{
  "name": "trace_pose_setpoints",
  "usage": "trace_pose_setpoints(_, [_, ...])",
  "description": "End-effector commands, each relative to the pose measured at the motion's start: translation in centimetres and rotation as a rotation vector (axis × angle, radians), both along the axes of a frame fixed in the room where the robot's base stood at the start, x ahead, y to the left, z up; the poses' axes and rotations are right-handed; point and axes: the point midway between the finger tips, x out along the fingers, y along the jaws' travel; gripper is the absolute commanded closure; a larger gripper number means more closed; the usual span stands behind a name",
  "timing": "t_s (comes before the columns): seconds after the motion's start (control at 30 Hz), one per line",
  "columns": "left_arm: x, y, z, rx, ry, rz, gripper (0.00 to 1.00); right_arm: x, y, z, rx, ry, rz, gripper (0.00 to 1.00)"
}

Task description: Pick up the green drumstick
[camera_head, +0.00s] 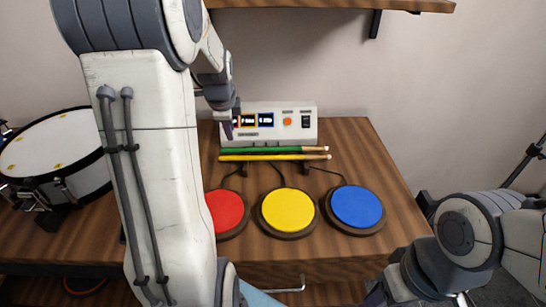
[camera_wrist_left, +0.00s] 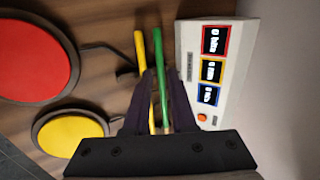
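The green drumstick (camera_head: 262,151) lies on the wooden table in front of the white control box, just behind a yellow drumstick (camera_head: 265,157). Both have bare wood-coloured ends at the right. My left gripper (camera_head: 228,130) is above and behind their left ends, by the box's front left. In the left wrist view my left gripper (camera_wrist_left: 160,72) is open, with its fingers apart and nothing held. There the green drumstick (camera_wrist_left: 160,50) runs through the gap between the fingers, and the yellow drumstick (camera_wrist_left: 139,46) passes partly behind one finger. My right gripper is out of view.
The control box (camera_head: 300,123) stands close behind the sticks. Red (camera_head: 226,210), yellow (camera_head: 288,209) and blue (camera_head: 357,206) pads with cables lie in front. A white drum (camera_head: 55,150) is at the left. A shelf (camera_head: 330,4) hangs above. My left arm hides part of the table.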

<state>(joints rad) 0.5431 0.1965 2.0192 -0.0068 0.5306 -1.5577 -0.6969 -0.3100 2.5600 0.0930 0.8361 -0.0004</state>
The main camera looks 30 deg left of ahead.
Motion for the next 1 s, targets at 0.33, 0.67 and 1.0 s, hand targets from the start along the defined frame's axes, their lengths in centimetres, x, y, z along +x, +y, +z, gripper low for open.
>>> trace_pose_setpoints(0.33, [1.4,0.8,-4.1,-0.001,0.004,-0.002,0.76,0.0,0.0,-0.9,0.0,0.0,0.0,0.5])
trace_pose_setpoints(0.67, [2.7,1.4,-8.2,-0.002,0.003,-0.002,0.76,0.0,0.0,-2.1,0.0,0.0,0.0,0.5])
trace_pose_setpoints(1.0, [3.0,1.6,-8.8,-0.002,0.001,-0.001,0.76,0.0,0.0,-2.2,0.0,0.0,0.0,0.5])
